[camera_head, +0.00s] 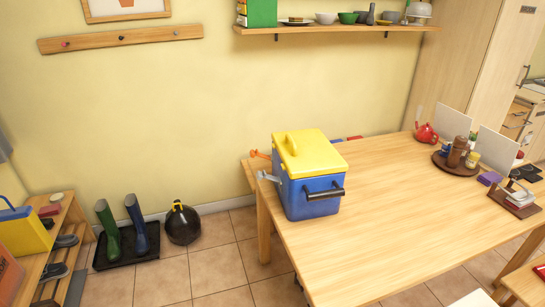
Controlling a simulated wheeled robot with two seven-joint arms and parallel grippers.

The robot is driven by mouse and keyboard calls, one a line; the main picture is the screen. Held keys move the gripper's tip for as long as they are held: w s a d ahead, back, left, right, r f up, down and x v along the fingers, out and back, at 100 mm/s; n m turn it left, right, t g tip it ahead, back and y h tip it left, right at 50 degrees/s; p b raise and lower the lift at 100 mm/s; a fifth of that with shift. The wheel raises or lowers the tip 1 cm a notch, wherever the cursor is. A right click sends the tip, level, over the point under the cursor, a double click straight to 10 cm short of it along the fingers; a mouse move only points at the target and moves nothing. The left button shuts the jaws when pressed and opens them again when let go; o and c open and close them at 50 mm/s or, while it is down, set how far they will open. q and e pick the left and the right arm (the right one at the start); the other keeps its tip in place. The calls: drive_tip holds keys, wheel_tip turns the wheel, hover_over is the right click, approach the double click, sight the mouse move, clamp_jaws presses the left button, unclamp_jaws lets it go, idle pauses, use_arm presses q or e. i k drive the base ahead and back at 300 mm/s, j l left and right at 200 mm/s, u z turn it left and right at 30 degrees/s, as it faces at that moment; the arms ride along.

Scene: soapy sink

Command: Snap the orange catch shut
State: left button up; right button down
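A blue cooler box (312,203) with a yellow lid (310,152) stands on the near left part of the wooden table. The lid lies down on the box and has a yellow handle on top. The orange catch (261,154) sticks out to the left from the box's left side, near the lid's edge, and looks swung open. A grey catch (268,177) sticks out on the same side, nearer to me. A dark carry handle (324,193) is on the near face. Neither of my grippers is in view.
The table (390,220) is clear to the right of the box. A round tray (440,161) with jars, a red teapot (426,134) and a napkin holder (514,205) stand farther right. Boots (140,226) and a black round bag (182,224) are on the floor at left.

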sight(253, 152)
drive_tip(key=i+j+z, duration=0.15)
drive_tip(key=z, duration=0.25)
drive_tip(key=i+j+z, duration=0.1)
drive_tip(key=z, duration=0.35)
drive_tip(key=j+z, duration=0.4)
drive_tip(key=i+j+z, duration=0.1)
drive_tip(key=z, duration=0.3)
